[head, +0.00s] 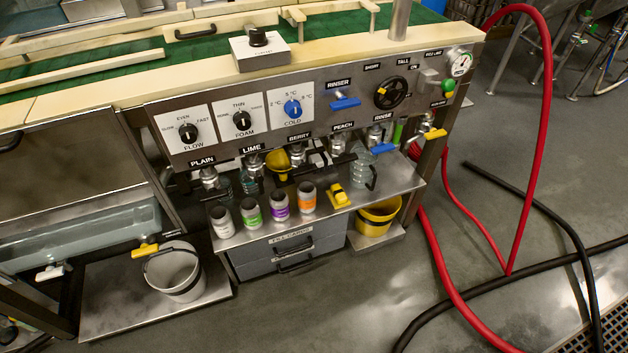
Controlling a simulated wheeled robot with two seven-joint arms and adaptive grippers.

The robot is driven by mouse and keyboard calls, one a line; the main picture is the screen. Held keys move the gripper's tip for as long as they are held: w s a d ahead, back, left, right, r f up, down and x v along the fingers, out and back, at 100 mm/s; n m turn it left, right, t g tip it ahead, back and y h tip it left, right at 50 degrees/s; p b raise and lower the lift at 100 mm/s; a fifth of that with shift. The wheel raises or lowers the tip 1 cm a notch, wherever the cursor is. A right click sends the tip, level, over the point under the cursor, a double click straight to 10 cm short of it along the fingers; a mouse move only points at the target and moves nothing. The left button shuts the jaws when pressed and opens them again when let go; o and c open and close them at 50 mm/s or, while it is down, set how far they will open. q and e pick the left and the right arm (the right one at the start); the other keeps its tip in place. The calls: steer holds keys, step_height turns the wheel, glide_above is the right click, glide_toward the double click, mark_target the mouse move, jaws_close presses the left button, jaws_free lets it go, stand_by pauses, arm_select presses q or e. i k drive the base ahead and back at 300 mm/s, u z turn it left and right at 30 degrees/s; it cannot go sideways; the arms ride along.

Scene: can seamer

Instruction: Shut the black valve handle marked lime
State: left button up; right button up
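The label LIME (251,149) is on the lower edge of the steel front panel, between PLAIN and BERRY. A metal valve body (253,162) hangs right under it. Dark handle parts show around the row of valves, but the lime handle is too small and dim to make out its angle. I cannot tell whether it is open or shut. A clear glass vessel (250,183) is below the lime valve, above the steel shelf. Neither of my grippers is in view.
A yellow funnel (278,161) is close right of the lime valve. Several small jars, including a green-labelled one (251,213), stand on the shelf (345,215) in front. A clear jug (364,168) is at the right. A red hose (545,120) loops at the far right.

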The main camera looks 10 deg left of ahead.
mark_target(258, 179)
steer(key=z, duration=1.45)
steer(key=i, duration=0.9)
steer(key=u, duration=0.25)
